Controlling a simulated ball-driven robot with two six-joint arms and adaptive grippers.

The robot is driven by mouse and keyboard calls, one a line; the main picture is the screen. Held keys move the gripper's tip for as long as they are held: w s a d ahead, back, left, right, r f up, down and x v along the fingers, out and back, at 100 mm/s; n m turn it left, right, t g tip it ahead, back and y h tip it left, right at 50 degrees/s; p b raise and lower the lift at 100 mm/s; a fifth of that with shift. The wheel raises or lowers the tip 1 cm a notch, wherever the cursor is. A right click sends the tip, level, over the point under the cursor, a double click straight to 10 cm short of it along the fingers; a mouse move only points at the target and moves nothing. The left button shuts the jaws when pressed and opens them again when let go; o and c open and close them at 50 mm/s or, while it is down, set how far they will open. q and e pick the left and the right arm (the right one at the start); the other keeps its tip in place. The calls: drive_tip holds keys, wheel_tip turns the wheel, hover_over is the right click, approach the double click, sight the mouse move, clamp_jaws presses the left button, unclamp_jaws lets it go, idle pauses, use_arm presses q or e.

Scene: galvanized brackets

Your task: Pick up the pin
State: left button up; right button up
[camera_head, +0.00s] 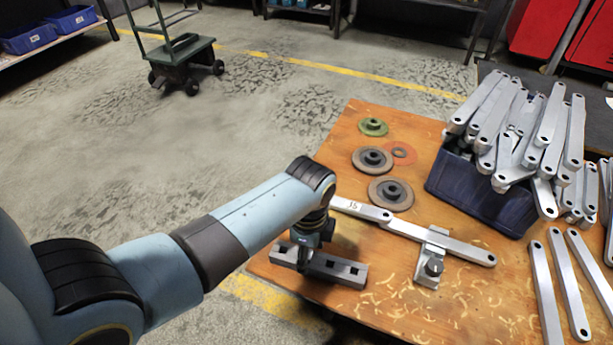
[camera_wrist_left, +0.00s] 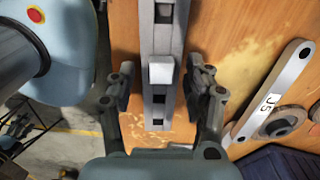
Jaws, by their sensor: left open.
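The pin (camera_wrist_left: 160,71) shows in the left wrist view as a pale, square-topped block at the middle of a grey bar with dark square holes. The holed bar (camera_head: 345,271) lies near the table's front left edge in the head view, where my gripper hides the pin. My left gripper (camera_head: 304,256) is over the bar; in the left wrist view its open fingers (camera_wrist_left: 161,78) stand on either side of the bar and pin, with a gap on both sides. My right gripper is not in view.
Grinding discs (camera_head: 391,193) lie behind. A dark blue bin (camera_head: 470,195) heaped with metal links stands at the right, with several loose links (camera_head: 567,285) in front. A cart (camera_head: 184,50) stands on the floor.

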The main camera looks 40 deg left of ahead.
use_arm(q)
drive_tip(key=shift+r, duration=0.1)
drive_tip(key=shift+c, duration=0.4)
clamp_jaws()
drive_tip(key=shift+r, duration=0.1)
